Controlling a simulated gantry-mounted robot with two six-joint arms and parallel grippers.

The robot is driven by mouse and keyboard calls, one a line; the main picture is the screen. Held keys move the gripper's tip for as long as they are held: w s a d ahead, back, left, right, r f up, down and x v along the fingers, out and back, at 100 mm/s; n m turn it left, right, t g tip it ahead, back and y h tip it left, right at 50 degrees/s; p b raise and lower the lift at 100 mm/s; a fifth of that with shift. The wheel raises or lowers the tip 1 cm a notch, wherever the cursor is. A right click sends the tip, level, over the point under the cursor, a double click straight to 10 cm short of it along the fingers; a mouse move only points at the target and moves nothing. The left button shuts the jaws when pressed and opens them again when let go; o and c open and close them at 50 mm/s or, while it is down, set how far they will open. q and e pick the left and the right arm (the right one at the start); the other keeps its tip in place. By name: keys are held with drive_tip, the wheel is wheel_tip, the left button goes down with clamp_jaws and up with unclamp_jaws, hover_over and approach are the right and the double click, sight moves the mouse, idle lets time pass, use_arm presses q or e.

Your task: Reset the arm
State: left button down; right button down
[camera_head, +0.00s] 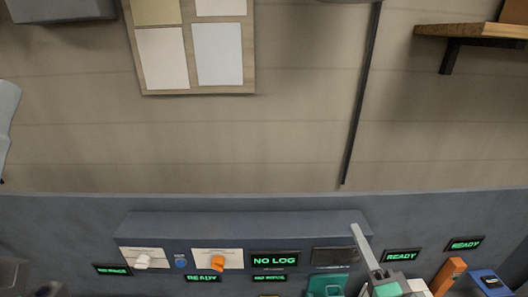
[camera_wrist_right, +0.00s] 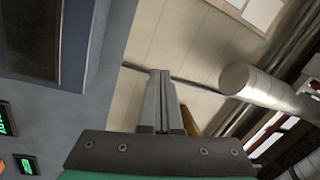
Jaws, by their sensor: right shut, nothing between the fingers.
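My right gripper (camera_head: 357,228) points up and slightly left in front of the right end of the grey console in the head view. Its narrow grey fingers are together and hold nothing. In the right wrist view the two fingers (camera_wrist_right: 161,75) lie side by side, with the beige wall behind them and nothing between them. A pale grey piece at the left edge of the head view may be part of my left arm. I see no left gripper fingers.
The console (camera_head: 200,224) carries a white knob (camera_head: 142,261), an orange knob (camera_head: 217,262) and a "NO LOG" display (camera_head: 275,260). An orange block (camera_head: 447,275) and a blue item (camera_head: 489,283) are at lower right. A shelf (camera_head: 475,33) hangs upper right.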

drive_tip(key=s+a+r+n+t+y, duration=0.1)
drive_tip(key=s+r+n+t, duration=0.25)
drive_tip(key=r, duration=0.85)
drive_tip(key=s+a+r+n+t+y, duration=0.15)
drive_tip(key=s+r, duration=0.25)
drive_tip(key=r, duration=0.7)
drive_tip(key=s+r+n+t+h, duration=0.2)
drive_tip(key=s+r+n, duration=0.7)
drive_tip(key=shift+d+t, duration=0.3)
drive_tip(key=shift+d, duration=0.15)
drive_tip(key=shift+s, duration=0.1)
